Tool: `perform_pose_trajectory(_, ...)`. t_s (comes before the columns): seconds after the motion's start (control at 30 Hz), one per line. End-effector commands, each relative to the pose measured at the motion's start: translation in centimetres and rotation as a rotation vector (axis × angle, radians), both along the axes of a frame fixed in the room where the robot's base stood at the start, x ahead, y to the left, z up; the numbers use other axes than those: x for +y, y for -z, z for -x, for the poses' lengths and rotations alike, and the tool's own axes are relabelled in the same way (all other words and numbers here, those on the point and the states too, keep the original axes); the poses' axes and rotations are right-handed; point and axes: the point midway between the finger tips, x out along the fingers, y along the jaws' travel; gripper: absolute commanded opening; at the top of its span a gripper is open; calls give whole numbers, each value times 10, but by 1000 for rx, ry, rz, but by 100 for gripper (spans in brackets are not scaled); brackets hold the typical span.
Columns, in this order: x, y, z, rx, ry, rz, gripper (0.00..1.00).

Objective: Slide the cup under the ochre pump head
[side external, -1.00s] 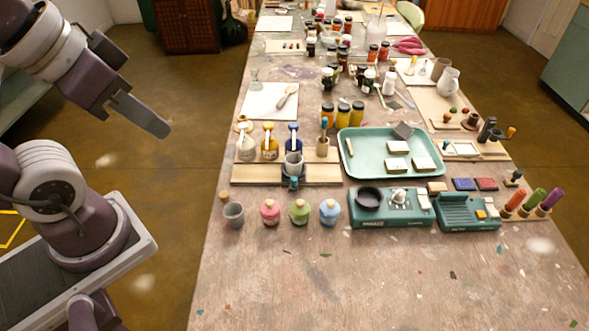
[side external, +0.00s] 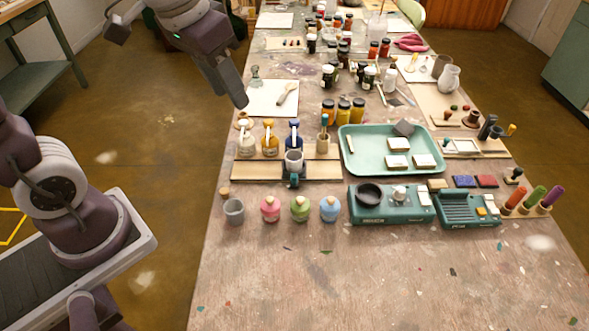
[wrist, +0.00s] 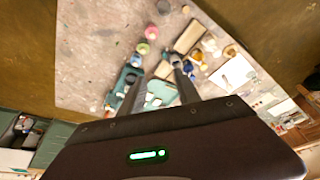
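The ochre pump bottle (side external: 270,141) stands in the middle of a row of three on a wooden board, between a cream pump bottle (side external: 247,146) and a blue one (side external: 294,134). A grey cup (side external: 293,161) stands in front of the blue pump, one place right of the ochre pump, with a dark teal piece (side external: 293,180) below and in front of it. My gripper (side external: 241,104) is in the air, up and left of the pumps in the side view. In the wrist view its two fingers (wrist: 158,75) are apart with nothing between them.
A teal tray (side external: 350,165) and a teal scale (side external: 391,214) lie further right. The front table is clear.

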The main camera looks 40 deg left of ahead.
Motion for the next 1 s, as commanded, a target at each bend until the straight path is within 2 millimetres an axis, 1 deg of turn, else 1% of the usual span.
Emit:
perform_pose_trajectory(0.03,2,20,-30,53,0,0,39)
perform_pose_trajectory(0.07,3,32,-48,79,-1,-1,39)
perform_pose_trajectory(0.1,4,53,-71,113,-1,0,39)
perform_pose_trajectory(0.17,6,89,-102,162,-1,0,39)
perform_pose_trajectory(0.2,8,115,-119,193,0,1,39)
perform_pose_trajectory(0.27,10,154,-138,235,0,3,39)
perform_pose_trajectory(0.3,11,178,-147,257,0,4,39)
perform_pose_trajectory(0.4,13,224,-159,298,1,6,39)
perform_pose_trajectory(0.5,14,246,-162,317,1,7,39)
perform_pose_trajectory(0.63,14,267,-163,323,1,7,39)
perform_pose_trajectory(0.8,14,300,-162,323,1,7,39)
perform_pose_trajectory(0.9,14,313,-162,322,1,7,39)
perform_pose_trajectory(1.0,14,319,-162,320,1,7,39)
